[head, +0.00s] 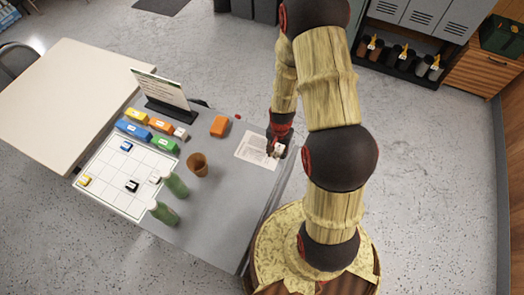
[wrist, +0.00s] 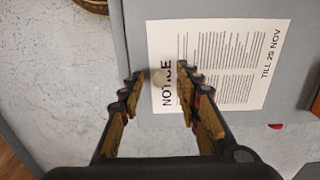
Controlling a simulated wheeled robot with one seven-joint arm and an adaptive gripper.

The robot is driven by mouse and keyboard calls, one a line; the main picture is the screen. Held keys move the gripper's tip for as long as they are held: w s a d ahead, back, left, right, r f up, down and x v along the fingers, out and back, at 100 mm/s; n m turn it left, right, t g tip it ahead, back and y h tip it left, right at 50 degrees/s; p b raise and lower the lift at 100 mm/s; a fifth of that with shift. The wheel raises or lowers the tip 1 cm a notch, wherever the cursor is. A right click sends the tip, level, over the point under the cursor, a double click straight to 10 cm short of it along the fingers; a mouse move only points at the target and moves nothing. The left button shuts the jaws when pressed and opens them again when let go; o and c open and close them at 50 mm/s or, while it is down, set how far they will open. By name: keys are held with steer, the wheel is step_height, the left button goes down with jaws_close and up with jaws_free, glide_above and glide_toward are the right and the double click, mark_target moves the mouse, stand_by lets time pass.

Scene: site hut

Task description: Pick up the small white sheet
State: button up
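The small white sheet (head: 254,149) lies flat on the grey table near its right edge. My gripper (head: 278,150) is at the sheet's right end in the head view. In the wrist view my gripper (wrist: 160,77) is open, with the fingertips apart. One finger is over the sheet near the heading and the other is beyond its edge. The height of the fingertips above the sheet is hard to tell.
On the grey table (head: 222,220) are an orange block (head: 220,126), a brown cup (head: 197,164), green bottles (head: 175,185), a standing sign (head: 161,90), several coloured boxes and a white grid board (head: 110,190). Bare floor lies beyond the table's right edge.

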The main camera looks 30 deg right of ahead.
steer(key=c, duration=0.3)
jaws_close()
steer(key=shift+r, duration=0.1)
stand_by(0.4)
steer(key=shift+r, duration=0.55)
steer(key=r, duration=0.1)
steer(key=r+p, duration=0.1)
steer(key=shift+s+r, duration=0.2)
steer(key=shift+r, duration=0.15)
steer(key=s+a+r+p, duration=0.2)
steer(key=s+a+r, duration=0.2)
steer(key=s+r, duration=0.5)
steer(key=s, duration=0.4)
steer(key=shift+p, duration=0.3)
